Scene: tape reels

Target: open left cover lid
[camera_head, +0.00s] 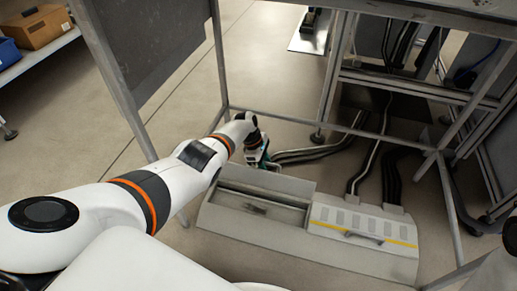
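A pale grey low box (230,232) sits on the floor with two bays side by side. Its left bay (262,206) shows a dark recess, so it looks open. A light panel (275,182) along the bay's rear edge seems to be the left cover lid, tilted back. The right cover lid (365,222) lies closed, with slots, a handle and a yellow stripe. My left gripper (260,158) is at the rear left of the box, close to the panel. It is small and partly hidden by my wrist, so its fingers and any contact are unclear. My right gripper is out of view.
A metal frame table (222,60) stands over and around the box, its legs close on both sides. Thick cables (315,154) run into the box from behind. A shelf with a cardboard box (35,27) and blue bin is at upper left. The left floor is clear.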

